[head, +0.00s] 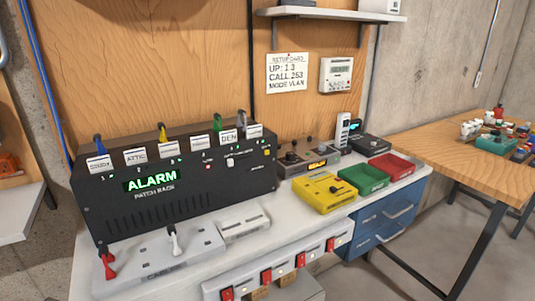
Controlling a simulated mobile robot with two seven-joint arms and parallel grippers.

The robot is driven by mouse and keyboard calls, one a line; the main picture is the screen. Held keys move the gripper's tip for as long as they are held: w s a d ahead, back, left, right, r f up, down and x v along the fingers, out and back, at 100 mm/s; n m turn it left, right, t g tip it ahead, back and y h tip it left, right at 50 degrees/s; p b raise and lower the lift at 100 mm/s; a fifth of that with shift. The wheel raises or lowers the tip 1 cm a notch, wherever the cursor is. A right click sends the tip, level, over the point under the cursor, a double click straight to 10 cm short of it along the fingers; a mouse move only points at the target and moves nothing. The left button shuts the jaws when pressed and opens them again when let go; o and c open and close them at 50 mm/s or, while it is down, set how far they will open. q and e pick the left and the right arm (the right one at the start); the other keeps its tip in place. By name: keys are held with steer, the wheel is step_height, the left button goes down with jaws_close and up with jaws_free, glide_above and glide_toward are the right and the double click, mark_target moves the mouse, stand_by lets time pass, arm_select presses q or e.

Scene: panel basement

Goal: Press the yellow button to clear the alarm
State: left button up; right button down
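The black patch rack (190,205) stands on the white bench and its green display (151,181) reads ALARM. A small yellow button (266,152) sits near the right end of the rack's front face. To its left on the same face are a whitish button or switch (229,162) and a small red one (208,166). Whether the yellow button is pressed in cannot be told. Neither of my grippers shows in the head view.
A grey cable tray (195,240) with red and white plugs lies before the rack. Yellow (325,208), green (375,184) and red trays (405,171) stand to the right. Red switches (266,276) line a strip below. Labelled cards (98,162) stand on the rack's top.

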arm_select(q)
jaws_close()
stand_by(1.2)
